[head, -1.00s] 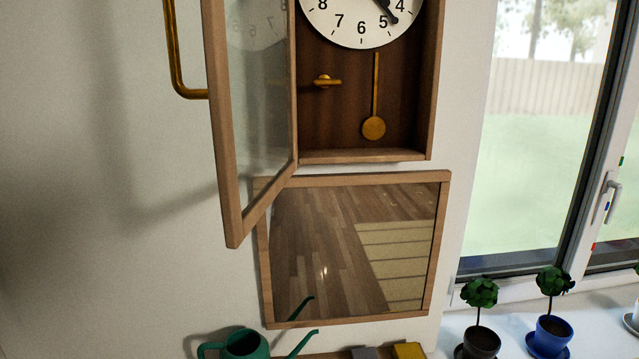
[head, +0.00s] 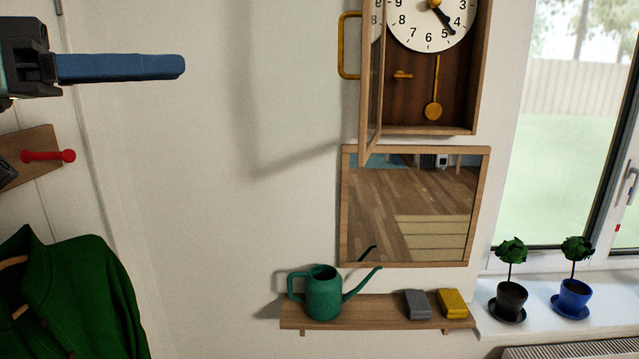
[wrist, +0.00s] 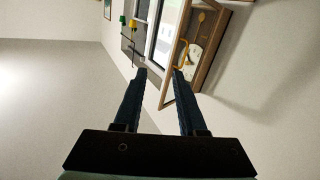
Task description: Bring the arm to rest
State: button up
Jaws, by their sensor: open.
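My gripper shows at the upper left of the head view, where one blue finger (head: 120,67) points right, in front of the wall. In the wrist view my gripper (wrist: 160,75) is open, its two dark blue fingers apart with nothing between them. The wall clock (head: 430,75) is at the upper right of the head view, with its glass door (head: 371,90) swung open to the left. The gripper is well left of the clock and apart from it. The clock and its open door also show beyond the fingers in the wrist view (wrist: 199,50).
A framed mirror (head: 415,207) hangs below the clock. A shelf (head: 370,314) holds a green watering can (head: 322,293), a grey block (head: 417,304) and a yellow block (head: 453,303). Potted plants (head: 572,296) stand on the windowsill. A green jacket (head: 75,300) hangs at left.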

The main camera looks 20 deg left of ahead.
jog(key=w+d+f+n+t+y, duration=0.15)
jog(key=w+d+f, duration=0.25)
jog(key=w, duration=0.5)
jog(key=w+d+n+t+y+b, duration=0.1)
jog(key=w+d+n+t+y, duration=0.15)
jog(key=d, duration=0.45)
jog(key=w+d+n+t+y, duration=0.1)
jog(key=w+d+t+y, duration=0.15)
jog(key=d, duration=0.45)
jog(key=s+d+r+t+y, duration=0.1)
jog(key=s+d+r+t, duration=0.1)
jog(key=s+d, duration=0.4)
jog(key=s+d+r+t+y, duration=0.2)
jog(key=s+d+r+t, duration=0.1)
jog(key=s+d, duration=0.4)
jog(key=s+t, duration=0.1)
jog(key=s, duration=0.2)
jog(key=shift+n, duration=0.4)
jog(key=shift+a+t+y, duration=0.1)
jog(key=shift+t+y, duration=0.15)
